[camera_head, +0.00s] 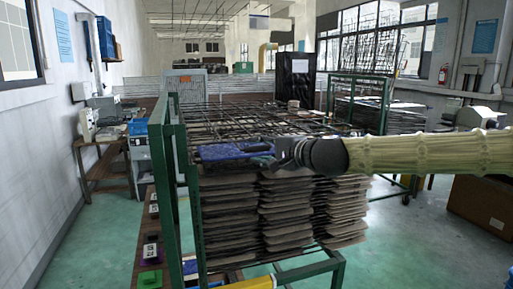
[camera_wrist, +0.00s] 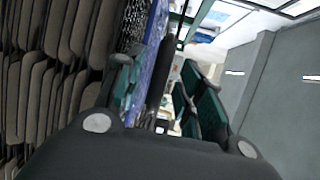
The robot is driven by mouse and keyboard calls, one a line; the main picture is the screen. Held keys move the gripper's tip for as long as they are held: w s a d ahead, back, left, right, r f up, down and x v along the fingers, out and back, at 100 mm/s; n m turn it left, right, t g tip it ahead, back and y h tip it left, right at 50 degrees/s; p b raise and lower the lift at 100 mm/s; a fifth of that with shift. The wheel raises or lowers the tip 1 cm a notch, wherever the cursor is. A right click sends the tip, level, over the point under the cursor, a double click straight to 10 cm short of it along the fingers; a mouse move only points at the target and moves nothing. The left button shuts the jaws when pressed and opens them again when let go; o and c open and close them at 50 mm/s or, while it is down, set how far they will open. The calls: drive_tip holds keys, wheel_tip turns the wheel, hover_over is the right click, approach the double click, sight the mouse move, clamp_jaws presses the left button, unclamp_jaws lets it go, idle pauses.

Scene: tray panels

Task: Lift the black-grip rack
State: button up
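A blue flat rack (camera_head: 232,151) lies on top of the stack in the head view, near its front left. Its blue speckled face shows edge-on in the wrist view (camera_wrist: 152,48), with a dark bar (camera_wrist: 157,84), likely the black grip, beside it. My gripper (camera_head: 277,153) is at the rack's right end. In the wrist view my gripper (camera_wrist: 163,100) has its two teal-padded fingers apart. The rack edge and dark bar lie between them, close to the left finger, with a gap to the right finger. Contact at the left finger is unclear.
A green-framed cart (camera_head: 169,190) holds wire racks (camera_head: 290,120) and several stacks of brown pads (camera_head: 285,215). Its front-left posts stand close to the blue rack. Another green-framed cart (camera_head: 360,78) stands behind at right. Green floor (camera_head: 420,245) is open at front right.

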drive_tip(key=shift+x, duration=1.2)
clamp_jaws()
